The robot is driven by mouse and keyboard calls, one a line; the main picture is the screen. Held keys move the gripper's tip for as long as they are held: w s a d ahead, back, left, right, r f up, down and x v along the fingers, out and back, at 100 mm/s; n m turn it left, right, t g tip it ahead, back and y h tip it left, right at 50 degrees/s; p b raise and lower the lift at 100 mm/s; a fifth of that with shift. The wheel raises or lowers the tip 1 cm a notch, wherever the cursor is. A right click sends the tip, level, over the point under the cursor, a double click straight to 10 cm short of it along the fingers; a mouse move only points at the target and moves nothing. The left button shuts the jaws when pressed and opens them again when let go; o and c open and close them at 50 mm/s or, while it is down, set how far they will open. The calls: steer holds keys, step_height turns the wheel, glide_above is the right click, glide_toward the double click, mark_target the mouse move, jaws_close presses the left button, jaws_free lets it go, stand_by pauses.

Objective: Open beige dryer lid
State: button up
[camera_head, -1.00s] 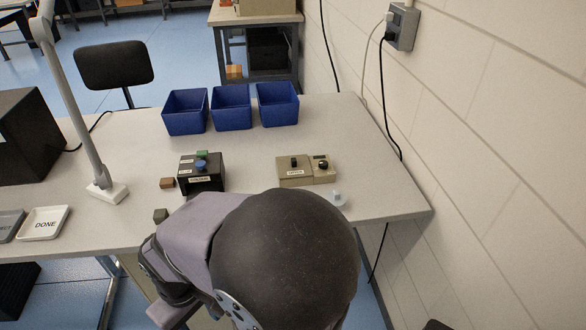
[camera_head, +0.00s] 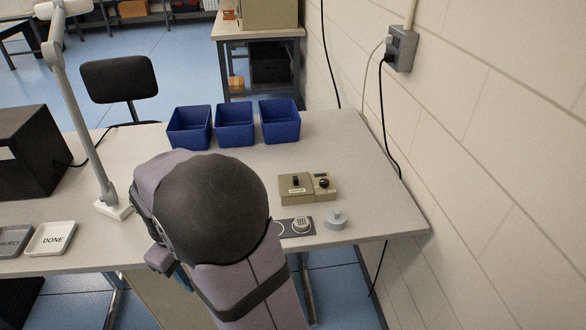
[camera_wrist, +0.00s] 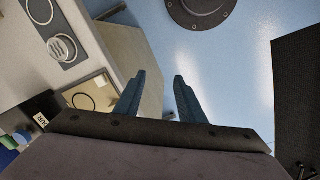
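The beige dryer (camera_head: 297,187) sits on the table right of my arm in the head view. It has a dark handle on its left part and a dark knob on its right part. Its lid looks shut. My gripper (camera_wrist: 158,92) shows in the wrist view, with its two blue fingers apart and nothing between them. It points down over the floor beside the table's edge, apart from the dryer.
A dark plate with round dies (camera_head: 295,226) and a grey round piece (camera_head: 336,219) lie near the front edge. Three blue bins (camera_head: 235,124) stand behind. A beige box with a black ring (camera_wrist: 92,95) is near the fingers. The wall (camera_head: 480,130) bounds the right.

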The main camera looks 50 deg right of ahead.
steer(key=w+d+r+n+p, duration=0.1)
steer(key=w+d+r+p, duration=0.15)
steer(key=w+d, duration=0.35)
steer(key=n+g+h+p, duration=0.25)
steer(key=n+p, duration=0.25)
steer(key=p, duration=0.3)
glide_toward(294, 178)
steer(key=f, duration=0.1)
steer(key=shift+g, duration=0.25)
steer(key=shift+d+p+x, duration=0.15)
steer(key=shift+p+x, duration=0.2)
steer(key=shift+x, duration=1.55)
steer(key=shift+d+p+x, duration=0.15)
steer(key=shift+p+x, duration=0.15)
steer(key=shift+x, duration=1.6)
steer(key=shift+r, duration=0.1)
steer(key=shift+w, duration=0.1)
jaws_close()
